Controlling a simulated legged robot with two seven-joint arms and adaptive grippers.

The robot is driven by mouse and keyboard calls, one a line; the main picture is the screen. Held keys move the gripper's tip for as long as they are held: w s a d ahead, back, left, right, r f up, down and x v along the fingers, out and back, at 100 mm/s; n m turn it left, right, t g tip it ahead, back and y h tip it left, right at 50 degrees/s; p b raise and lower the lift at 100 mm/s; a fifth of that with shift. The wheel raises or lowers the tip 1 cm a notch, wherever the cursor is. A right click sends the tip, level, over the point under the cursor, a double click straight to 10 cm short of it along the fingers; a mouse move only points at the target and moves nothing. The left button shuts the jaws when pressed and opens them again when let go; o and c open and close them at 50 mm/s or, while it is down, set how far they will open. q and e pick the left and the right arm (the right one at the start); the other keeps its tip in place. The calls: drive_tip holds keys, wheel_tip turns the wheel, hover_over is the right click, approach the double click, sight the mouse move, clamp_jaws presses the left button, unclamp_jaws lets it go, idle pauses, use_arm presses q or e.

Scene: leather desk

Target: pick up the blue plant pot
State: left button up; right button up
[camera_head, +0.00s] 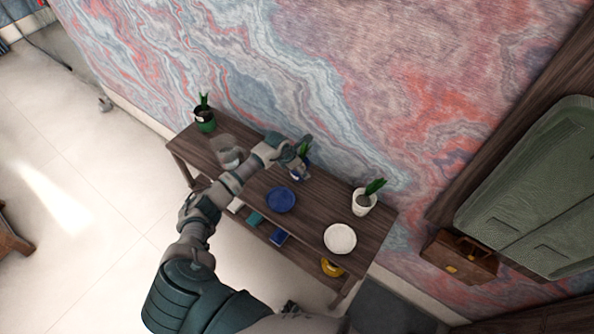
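The blue plant pot (307,161) with a green plant stands near the back edge of the wooden console table, mostly hidden by my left gripper. My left arm comes up from the lower left and reaches over the table. My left gripper (301,158) is at the pot, with its fingers overlapping the pot and leaves. I cannot tell whether the fingers are closed on it or only beside it. The pot appears to be at table height. My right gripper cannot be made out.
The wooden table (315,204) also holds a green pot (205,125), a white pot (361,205), a blue plate (281,200) and a white plate (340,240). A lower shelf holds books (279,238) and a yellow object (331,268). A patterned wall rises behind.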

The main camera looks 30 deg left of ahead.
use_arm(q)
drive_tip(key=shift+a, duration=0.2)
drive_tip(key=c, duration=1.2)
drive_tip(key=shift+c, duration=0.9)
drive_tip(key=shift+w+d, duration=0.1)
drive_tip(key=shift+d, duration=0.05)
drive_tip(key=shift+r, duration=0.15)
